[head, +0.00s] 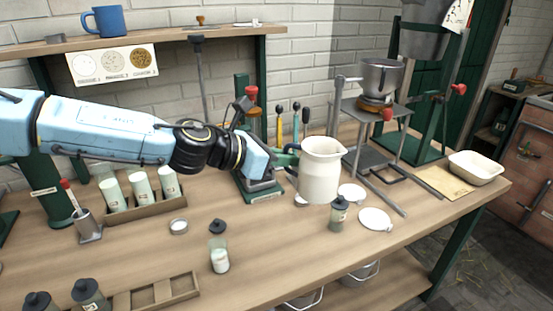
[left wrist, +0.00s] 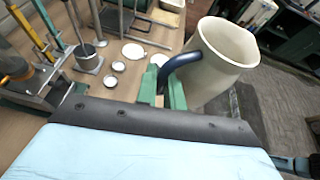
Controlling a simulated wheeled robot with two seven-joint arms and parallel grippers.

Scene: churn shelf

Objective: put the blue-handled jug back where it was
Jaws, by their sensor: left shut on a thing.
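The cream jug (head: 321,172) is upright over the middle right of the bench in the head view. It also shows in the left wrist view (left wrist: 225,60), where its dark blue handle (left wrist: 181,68) faces my gripper. My left gripper (head: 288,154) comes from the left and is shut on the handle; its green fingers (left wrist: 165,88) sit on both sides of the handle in the left wrist view. I cannot tell whether the jug's base touches the bench. My right gripper is not in view.
White discs (head: 375,219) and a small dark-lidded jar (head: 338,214) are close to the jug. A metal stand with a pan (head: 381,77) is behind it to the right. A white tray (head: 476,167) lies at the right end. The front middle bench (head: 285,250) is clear.

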